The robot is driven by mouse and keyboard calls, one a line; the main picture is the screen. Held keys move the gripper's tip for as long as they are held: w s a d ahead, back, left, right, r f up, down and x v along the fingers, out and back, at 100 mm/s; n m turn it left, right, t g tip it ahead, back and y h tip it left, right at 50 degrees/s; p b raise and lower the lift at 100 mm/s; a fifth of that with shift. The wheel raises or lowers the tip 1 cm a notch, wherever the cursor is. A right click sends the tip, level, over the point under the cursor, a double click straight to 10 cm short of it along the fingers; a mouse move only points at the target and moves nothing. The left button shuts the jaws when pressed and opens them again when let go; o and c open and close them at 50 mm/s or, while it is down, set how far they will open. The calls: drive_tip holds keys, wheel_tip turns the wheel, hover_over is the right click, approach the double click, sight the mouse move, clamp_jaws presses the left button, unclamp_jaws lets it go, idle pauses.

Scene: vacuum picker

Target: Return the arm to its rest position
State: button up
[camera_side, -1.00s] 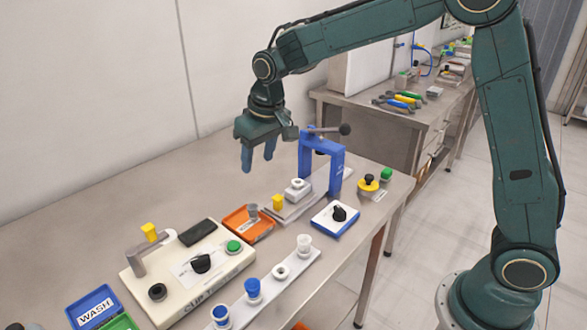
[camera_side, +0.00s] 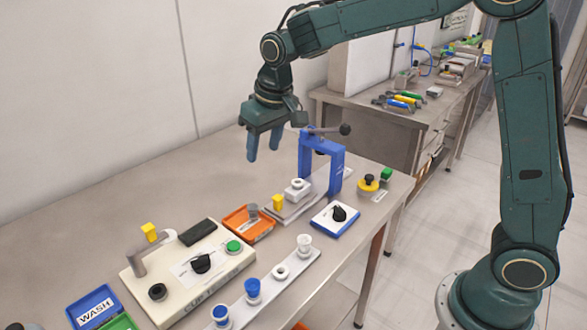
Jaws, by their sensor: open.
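My gripper (camera_side: 264,158) hangs from my dark green arm with its two blue fingers pointing down. The fingers are apart and nothing is between them. It is in the air above the back part of the steel table (camera_side: 150,195), to the left of the blue press frame (camera_side: 334,165). The orange tray (camera_side: 236,218) lies below it, nearer the camera. My gripper touches nothing that I can see.
A cream control box (camera_side: 215,270) with a black knob stands front left, by a blue WASH tray (camera_side: 92,305). A white rack (camera_side: 265,295) holds several cups. The back left of the table is clear.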

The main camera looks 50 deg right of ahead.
drive_tip(key=s+d+r+t, duration=0.1)
drive_tip(key=s+d+r, duration=0.15)
drive_tip(key=s, duration=0.55)
drive_tip(key=s+d+r, duration=0.2)
drive_tip(key=s+r, duration=0.2)
drive_tip(key=s, duration=0.3)
drive_tip(key=s+d+f+t, duration=0.1)
drive_tip(key=s+f, duration=0.1)
drive_tip(key=s, duration=1.2)
drive_tip(key=shift+s+d+f+t, duration=0.15)
drive_tip(key=shift+s+d+t, duration=0.15)
drive_tip(key=shift+d, duration=0.1)
